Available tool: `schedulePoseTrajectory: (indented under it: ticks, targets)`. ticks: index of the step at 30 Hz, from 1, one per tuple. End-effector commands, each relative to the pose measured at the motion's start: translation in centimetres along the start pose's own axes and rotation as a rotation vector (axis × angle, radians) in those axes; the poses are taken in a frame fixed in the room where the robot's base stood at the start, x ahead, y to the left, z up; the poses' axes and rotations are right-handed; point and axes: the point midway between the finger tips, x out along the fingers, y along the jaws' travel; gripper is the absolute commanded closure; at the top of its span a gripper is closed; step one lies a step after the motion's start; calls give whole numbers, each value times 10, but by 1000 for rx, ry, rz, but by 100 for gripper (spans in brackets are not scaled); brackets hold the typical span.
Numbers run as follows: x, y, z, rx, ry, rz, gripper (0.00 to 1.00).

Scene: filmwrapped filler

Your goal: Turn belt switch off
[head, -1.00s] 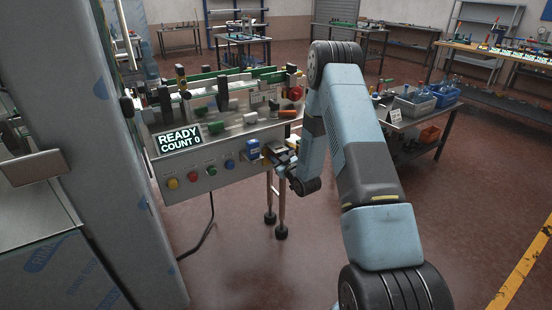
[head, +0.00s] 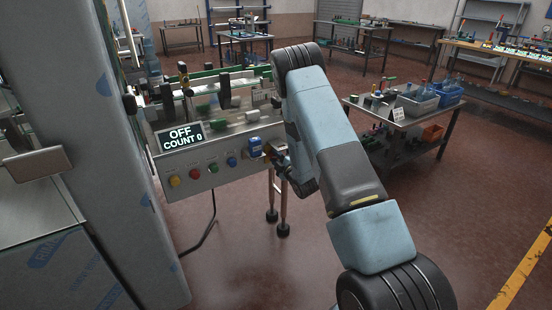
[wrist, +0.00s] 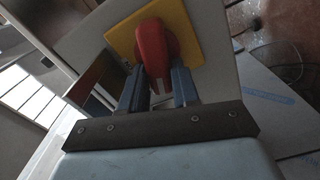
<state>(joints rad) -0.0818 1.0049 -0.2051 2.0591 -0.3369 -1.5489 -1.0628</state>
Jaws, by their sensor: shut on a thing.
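In the wrist view a red rotary switch handle (wrist: 152,48) sits on a yellow plate (wrist: 187,30) fixed to a pale panel. My gripper (wrist: 157,75) has a finger on each side of the red handle and is shut on it. In the head view my gripper (head: 272,152) is at the right end of the machine's front panel (head: 215,175); the red handle is hidden there behind my arm. The machine's display (head: 181,137) reads "OFF COUNT 0".
The front panel carries a yellow button (head: 175,181), a red one (head: 195,173), a green one (head: 214,168), a blue one (head: 231,161) and a blue box (head: 254,147). A side table with bins (head: 415,105) stands to the right. Floor between is open.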

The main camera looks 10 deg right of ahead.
Motion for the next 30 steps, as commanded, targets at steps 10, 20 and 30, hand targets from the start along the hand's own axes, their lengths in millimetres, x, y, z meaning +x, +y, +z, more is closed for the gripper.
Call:
schedulePoseTrajectory:
  ticks: [10,20,30]
  targets:
    - [-1,-10,-4,-228,7,-11,100]
    - [0,-12,-3,-320,6,-11,100]
    - [0,-11,-2,-330,6,-9,100]
